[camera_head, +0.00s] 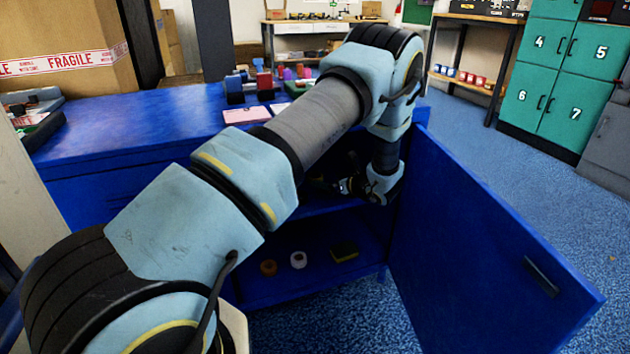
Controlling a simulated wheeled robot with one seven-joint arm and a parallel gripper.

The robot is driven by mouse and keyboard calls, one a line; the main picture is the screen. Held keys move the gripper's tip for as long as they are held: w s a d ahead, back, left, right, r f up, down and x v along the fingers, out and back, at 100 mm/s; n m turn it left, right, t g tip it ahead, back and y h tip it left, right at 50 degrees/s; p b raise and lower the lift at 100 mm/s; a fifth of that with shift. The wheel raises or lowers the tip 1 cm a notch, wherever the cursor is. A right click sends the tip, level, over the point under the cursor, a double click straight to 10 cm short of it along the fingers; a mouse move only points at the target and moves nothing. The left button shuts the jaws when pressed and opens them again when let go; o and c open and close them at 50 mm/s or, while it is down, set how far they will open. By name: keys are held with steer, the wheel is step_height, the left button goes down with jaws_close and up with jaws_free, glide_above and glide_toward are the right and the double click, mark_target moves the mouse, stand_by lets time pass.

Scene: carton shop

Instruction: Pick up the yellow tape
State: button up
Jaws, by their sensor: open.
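My arm reaches over the blue cabinet (110,185), and my gripper (338,187) is low at the cabinet's open front, above the lower shelf. It is small and dark here, pointing left into the cabinet, with nothing visibly held. On the lower shelf, an orange roll (268,267) lies left of a white roll (298,260). A dark block with a yellowish top (344,247) lies to their right. No clearly yellow tape roll can be made out; the orange roll is the closest in colour. My arm hides much of the upper compartment.
The open blue door (480,250) stands right of my gripper. The cabinet top holds a pink card (247,115) and small blue and red items. A large carton (65,45) stands at left. Blue floor (535,180) is clear beyond the door, before green lockers (560,80).

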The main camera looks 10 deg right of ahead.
steer(key=shift+b+x, duration=0.6)
steer(key=shift+x, duration=2.4)
steer(key=shift+d, duration=0.1)
steer(key=shift+c, duration=0.2)
steer(key=c, duration=1.3)
steer(key=shift+r, duration=0.1)
